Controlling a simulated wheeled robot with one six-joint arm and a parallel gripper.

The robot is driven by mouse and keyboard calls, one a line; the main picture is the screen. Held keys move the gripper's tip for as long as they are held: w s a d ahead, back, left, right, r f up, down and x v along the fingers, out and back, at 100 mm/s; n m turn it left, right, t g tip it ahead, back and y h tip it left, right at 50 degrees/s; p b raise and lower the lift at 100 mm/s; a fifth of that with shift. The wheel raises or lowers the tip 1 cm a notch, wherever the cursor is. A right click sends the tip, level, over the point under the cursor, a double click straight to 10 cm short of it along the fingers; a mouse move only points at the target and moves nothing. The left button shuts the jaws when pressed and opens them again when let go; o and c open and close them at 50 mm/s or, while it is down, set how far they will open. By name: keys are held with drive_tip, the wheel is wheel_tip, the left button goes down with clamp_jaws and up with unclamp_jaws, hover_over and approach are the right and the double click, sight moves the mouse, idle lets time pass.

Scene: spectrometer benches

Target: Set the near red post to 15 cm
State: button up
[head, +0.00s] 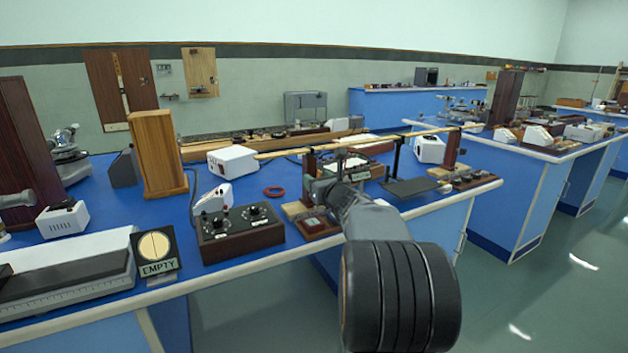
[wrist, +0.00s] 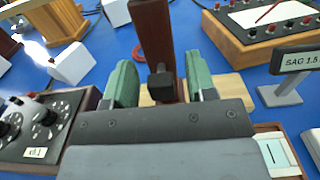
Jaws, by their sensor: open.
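The near red post (head: 310,161) is a dark red-brown upright under the left part of a long yellow beam (head: 375,142). In the wrist view the post (wrist: 153,32) rises between the green fingers of my gripper (wrist: 161,66). A small black block (wrist: 161,84) sits at the front of the post, also between the fingers. My gripper is open, with a visible gap on each side of the post and block. In the head view my gripper (head: 322,188) is at the post's lower part, partly hidden by my arm. A pale wooden base (wrist: 232,84) shows behind the right finger. No height scale is readable.
A second red post (head: 450,148) and a black stand (head: 397,157) are farther right under the beam. A black control box (head: 240,233) stands left of my gripper. A "SAG 1.5" sign (wrist: 296,62) is close on the right. A red ring (head: 274,191) lies on the blue bench.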

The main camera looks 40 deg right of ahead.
drive_tip(key=shift+w+d, duration=0.15)
drive_tip(key=shift+w, duration=0.85)
clamp_jaws()
